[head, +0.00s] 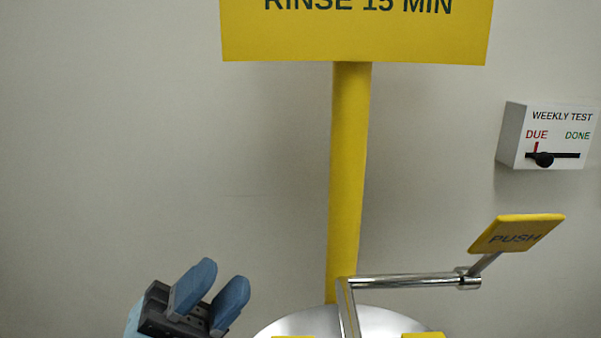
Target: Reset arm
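My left gripper (222,277) comes in at the bottom left, with two blue fingers pointing up and to the right. A gap shows between the fingers, and nothing is held in it. It is apart from the eyewash station, left of the bowl (310,321). A yellow paddle marked PUSH (515,234) sits raised at the right end of a chrome rod (410,281). My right gripper is out of view.
A yellow post (349,180) rises behind the bowl to a yellow sign (355,35) reading RINSE 15 MIN. A white WEEKLY TEST box (550,135) is on the wall, its black knob toward DUE. Yellow parts show at the bowl's lower edge. The left wall area is clear.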

